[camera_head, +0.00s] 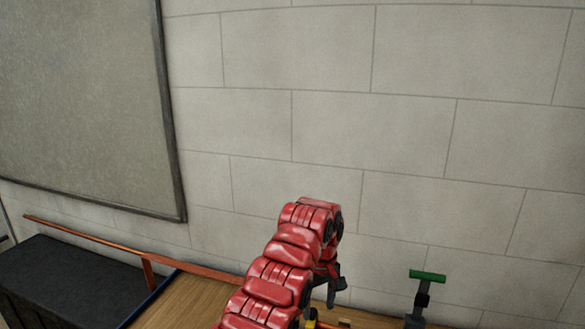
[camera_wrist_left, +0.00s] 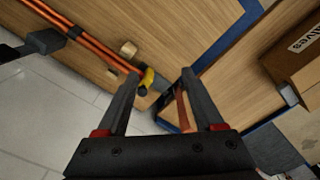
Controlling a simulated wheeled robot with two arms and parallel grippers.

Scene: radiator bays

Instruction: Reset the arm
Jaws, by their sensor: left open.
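My left arm, red and segmented, rises from the bottom middle of the head view and bends over at the top. Its gripper (camera_head: 335,287) hangs from the bent end against the wall, small and partly hidden by the arm. In the left wrist view, the two dark fingers of my left gripper (camera_wrist_left: 160,76) are spread apart. Nothing is held between them. Beyond the fingers, a yellow-handled fitting (camera_wrist_left: 147,79) shows near the left fingertip, apparently farther away. My right gripper is in neither view.
A green-topped dark fitting (camera_head: 427,275) stands right of my arm. Orange-red pipes (camera_wrist_left: 87,48) run along a blue-edged wooden surface (camera_wrist_left: 185,30). A cardboard box (camera_wrist_left: 292,62) sits at right. A pale block wall (camera_head: 440,130) and grey framed board (camera_head: 85,95) stand behind; dark box (camera_head: 70,275) lower left.

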